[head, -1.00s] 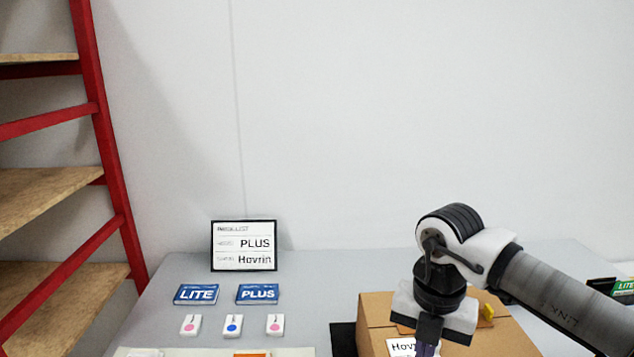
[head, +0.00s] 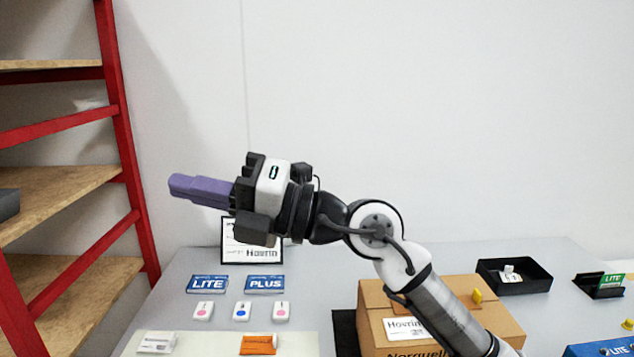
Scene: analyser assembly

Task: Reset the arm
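My gripper (head: 185,188) is raised in front of the back wall, pointing left in the head view. Its purple fingers are seen from the side and overlap, so I cannot tell whether they are open or shut. Nothing separate shows hanging from them. My arm reaches up from the bottom right, in front of a cardboard box (head: 510,325). The gripper is apart from the table and everything on it. The gripper body hides part of a framed list sign (head: 262,255).
The grey table (head: 330,275) carries blue LITE (head: 207,284) and PLUS (head: 265,284) cards, several small white pieces, and an orange piece (head: 258,345) on a pale mat. A black tray (head: 525,278) stands right. A red-framed shelf (head: 125,150) stands left.

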